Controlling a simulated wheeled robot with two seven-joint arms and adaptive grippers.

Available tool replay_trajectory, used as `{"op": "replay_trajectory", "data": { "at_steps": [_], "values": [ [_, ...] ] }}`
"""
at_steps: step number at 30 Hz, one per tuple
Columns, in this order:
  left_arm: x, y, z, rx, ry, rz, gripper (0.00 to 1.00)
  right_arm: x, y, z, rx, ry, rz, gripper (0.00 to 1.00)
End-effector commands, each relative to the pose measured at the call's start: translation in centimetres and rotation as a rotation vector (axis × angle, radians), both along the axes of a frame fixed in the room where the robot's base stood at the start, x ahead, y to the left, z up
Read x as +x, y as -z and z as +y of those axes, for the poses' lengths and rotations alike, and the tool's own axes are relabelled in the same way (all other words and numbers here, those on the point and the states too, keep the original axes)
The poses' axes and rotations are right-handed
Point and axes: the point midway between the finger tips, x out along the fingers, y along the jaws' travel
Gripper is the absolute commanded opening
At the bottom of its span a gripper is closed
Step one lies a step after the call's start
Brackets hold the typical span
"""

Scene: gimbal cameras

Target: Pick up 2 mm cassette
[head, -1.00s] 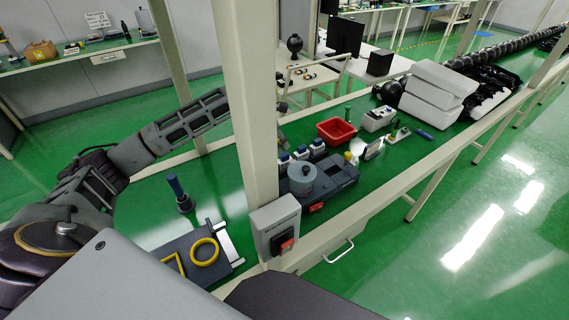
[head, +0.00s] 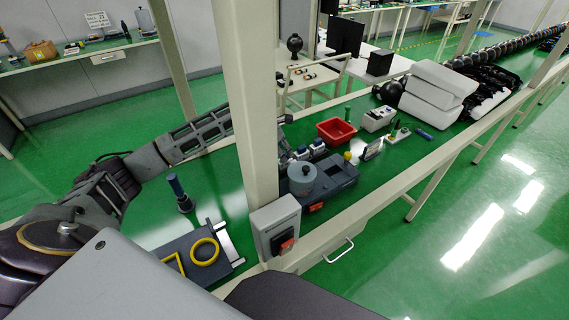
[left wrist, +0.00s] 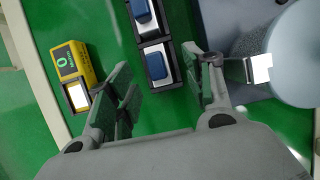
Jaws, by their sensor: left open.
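Small blue, white and black blocks that look like cassettes stand beside the grey machine base; two show in the head view (head: 302,153) (head: 318,147). In the left wrist view an upper block (left wrist: 143,14) and a lower block (left wrist: 158,63) lie in a row. I cannot read any size mark, so I cannot tell which is the 2 mm one. My left gripper (left wrist: 160,78) is open and empty, with the lower block between and beyond its fingers. In the head view the post hides most of this gripper. My right gripper is not in view.
A beige post (head: 250,110) stands before the arm. A grey round container (head: 302,178) sits on the machine base, close to the right finger. A yellow and black device (left wrist: 74,72) lies left of the fingers. A red bin (head: 336,131) stands behind the blocks.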

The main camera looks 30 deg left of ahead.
Motion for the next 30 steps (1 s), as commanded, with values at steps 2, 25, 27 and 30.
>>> {"op": "replay_trajectory", "data": {
  "at_steps": [2, 25, 27, 30],
  "values": [
    [0.4, 0.7, -0.1, -0.001, 0.001, 0.003, 0.52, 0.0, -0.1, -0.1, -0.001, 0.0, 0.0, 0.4],
    [1.8, 3.9, -0.5, 0.0, 0.002, 0.0, 0.52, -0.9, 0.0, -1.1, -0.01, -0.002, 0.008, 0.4],
    [1.8, 3.9, -0.5, 0.001, 0.002, 0.0, 0.52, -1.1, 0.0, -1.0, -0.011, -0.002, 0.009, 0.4],
    [1.8, 3.9, -0.5, 0.001, 0.002, 0.0, 0.44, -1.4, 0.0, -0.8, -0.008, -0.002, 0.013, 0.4]
  ]
}}
